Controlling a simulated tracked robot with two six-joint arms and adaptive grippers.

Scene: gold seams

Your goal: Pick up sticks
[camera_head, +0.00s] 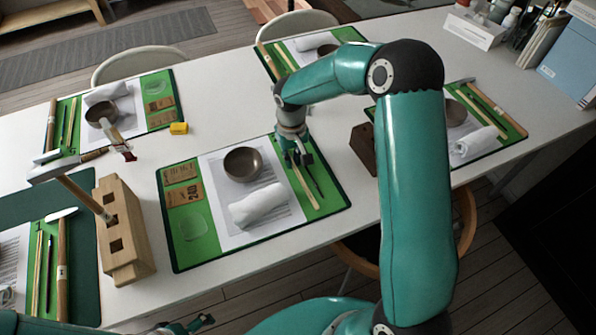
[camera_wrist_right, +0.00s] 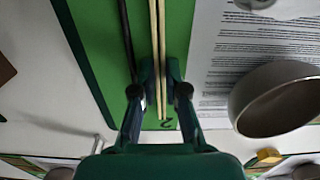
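Pale thin sticks (camera_head: 304,186) lie close together on the right side of the green front mat (camera_head: 325,200), beside a dark stick (camera_head: 314,180). My right gripper (camera_head: 299,158) is over their far end. In the right wrist view, its fingers (camera_wrist_right: 160,92) are apart. The pale sticks (camera_wrist_right: 157,50) run between them, with a gap on both sides, and the dark stick (camera_wrist_right: 127,40) lies to the left. Whether the fingertips touch the mat cannot be told. My left gripper (camera_head: 200,322) shows only partly at the bottom edge, near the table's front.
A grey bowl (camera_head: 243,164) and rolled white cloth (camera_head: 260,205) lie left of the sticks. A wooden block with square holes (camera_head: 122,235) stands at left, a dark brown block (camera_head: 363,147) at right. A yellow block (camera_head: 179,128) sits farther back. More set mats surround them.

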